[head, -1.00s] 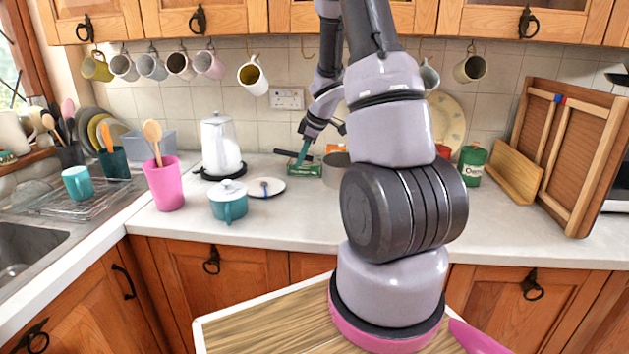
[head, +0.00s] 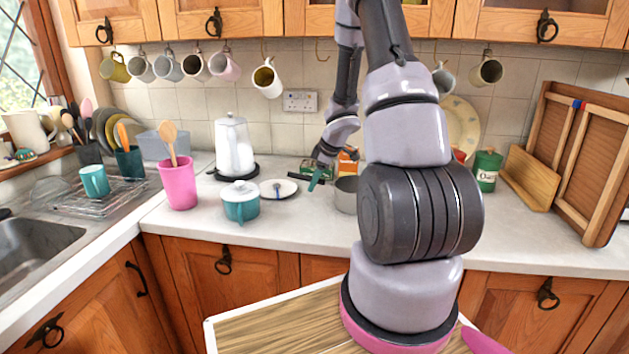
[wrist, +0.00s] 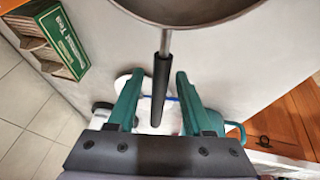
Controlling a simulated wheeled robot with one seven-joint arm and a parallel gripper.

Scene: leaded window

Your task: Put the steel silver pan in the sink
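The steel silver pan (head: 346,196) is at the counter, left of my arm, which hides part of it in the head view. Its rim and inside fill the top of the wrist view (wrist: 190,12). Its black handle (wrist: 161,95) points back toward my gripper (wrist: 159,76). The two teal fingers are apart, one on each side of the handle, with a visible gap on both sides. In the head view, my gripper (head: 318,178) is at the handle. The steel sink (head: 35,250) is at the far left and looks empty where visible.
A teal lidded pot (head: 241,203), a plate (head: 279,189), a pink utensil cup (head: 178,185) and a white kettle (head: 234,148) stand between pan and sink. A drying rack (head: 100,197) adjoins the sink. A green box (wrist: 62,42) is close left in the wrist view.

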